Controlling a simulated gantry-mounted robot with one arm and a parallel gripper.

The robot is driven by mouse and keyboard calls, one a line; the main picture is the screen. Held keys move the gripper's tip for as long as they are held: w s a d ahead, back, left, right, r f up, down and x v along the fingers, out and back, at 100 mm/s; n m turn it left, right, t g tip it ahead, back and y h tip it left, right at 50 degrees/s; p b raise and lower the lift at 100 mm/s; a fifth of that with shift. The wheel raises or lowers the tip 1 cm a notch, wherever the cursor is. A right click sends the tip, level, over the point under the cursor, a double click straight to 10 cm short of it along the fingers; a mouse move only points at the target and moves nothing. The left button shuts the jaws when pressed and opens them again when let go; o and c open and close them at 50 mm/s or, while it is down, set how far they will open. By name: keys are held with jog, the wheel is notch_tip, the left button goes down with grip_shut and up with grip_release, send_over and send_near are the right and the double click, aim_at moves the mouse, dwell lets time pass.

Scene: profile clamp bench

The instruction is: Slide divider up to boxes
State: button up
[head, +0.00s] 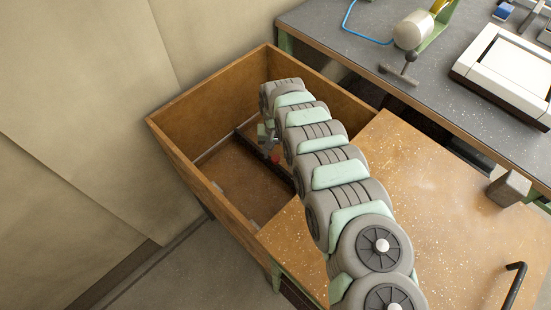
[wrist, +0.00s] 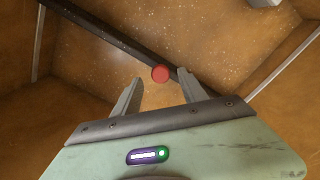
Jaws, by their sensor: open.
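The divider looks to be the dark bar (head: 248,138) lying across the inside of a wooden bin. It also crosses the wrist view diagonally (wrist: 105,32), from upper left to lower right. A round red knob (wrist: 160,74) sits on it and also shows in the head view (head: 275,159). My gripper (wrist: 159,79) is open, its two fingers spread to the left and right of the knob. I cannot tell whether they touch it. In the head view my arm hides part of the bin. I cannot make out any boxes for certain.
The wooden bin (head: 178,151) has high walls around my gripper. A pale object (wrist: 264,2) is cut off at the wrist view's top edge. A speckled wooden top (head: 450,215) lies right of the bin. A grey bench (head: 335,50) with tools stands behind.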

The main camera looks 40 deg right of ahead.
aim_at(277, 166)
jog(key=shift+f+b, duration=0.5)
jog(key=shift+f, duration=0.9)
jog(key=shift+r, duration=0.1)
jog(key=shift+c, duration=0.2)
grip_shut()
